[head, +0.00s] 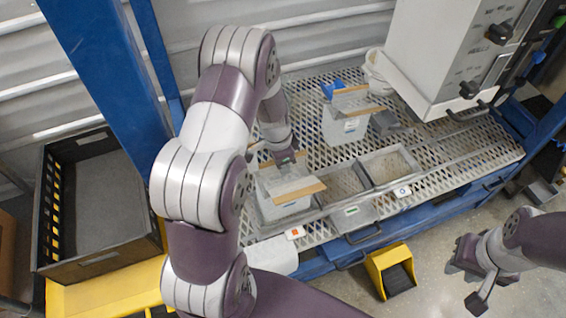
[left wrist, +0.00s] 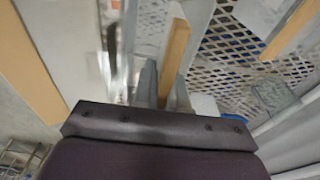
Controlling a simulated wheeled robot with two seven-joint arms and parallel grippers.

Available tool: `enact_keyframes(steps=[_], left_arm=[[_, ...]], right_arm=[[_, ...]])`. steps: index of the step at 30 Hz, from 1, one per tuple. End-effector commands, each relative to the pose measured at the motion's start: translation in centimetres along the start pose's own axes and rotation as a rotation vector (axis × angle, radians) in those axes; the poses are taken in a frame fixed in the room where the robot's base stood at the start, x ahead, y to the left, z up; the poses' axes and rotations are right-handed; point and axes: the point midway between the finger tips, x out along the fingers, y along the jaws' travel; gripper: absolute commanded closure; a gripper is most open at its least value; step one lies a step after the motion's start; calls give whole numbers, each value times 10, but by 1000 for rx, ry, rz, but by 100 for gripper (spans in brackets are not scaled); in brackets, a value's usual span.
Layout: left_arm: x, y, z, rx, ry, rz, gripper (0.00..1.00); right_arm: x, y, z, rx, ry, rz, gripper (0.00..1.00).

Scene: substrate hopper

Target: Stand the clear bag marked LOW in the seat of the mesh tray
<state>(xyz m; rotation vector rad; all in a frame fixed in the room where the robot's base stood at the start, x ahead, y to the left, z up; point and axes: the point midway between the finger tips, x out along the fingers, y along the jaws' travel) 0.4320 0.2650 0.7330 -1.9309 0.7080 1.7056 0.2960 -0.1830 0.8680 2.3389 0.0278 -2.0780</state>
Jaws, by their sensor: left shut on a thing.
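I cannot read either label. The metal tray (head: 371,186) has open mesh-floored compartments right of the held bag. The held bag overlaps its left end; I cannot tell whether it touches down. My right gripper (head: 470,279) is open and empty at the lower right.
The perforated bench (head: 460,150) has free room at right. A grey hopper machine (head: 440,50) stands behind it. A white bucket (head: 376,72) and blue scoop (head: 332,88) sit at the back. A black crate (head: 95,260) is left; a yellow bin (head: 388,262) is on the floor.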

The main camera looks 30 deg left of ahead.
Motion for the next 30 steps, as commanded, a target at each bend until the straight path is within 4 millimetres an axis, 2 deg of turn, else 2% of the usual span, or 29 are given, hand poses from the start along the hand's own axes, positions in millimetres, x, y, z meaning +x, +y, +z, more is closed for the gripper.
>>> enact_keyframes(steps=[30], left_arm=[[11,0,2,0,0,0,100]], right_arm=[[11,0,1,0,0,0,70]])
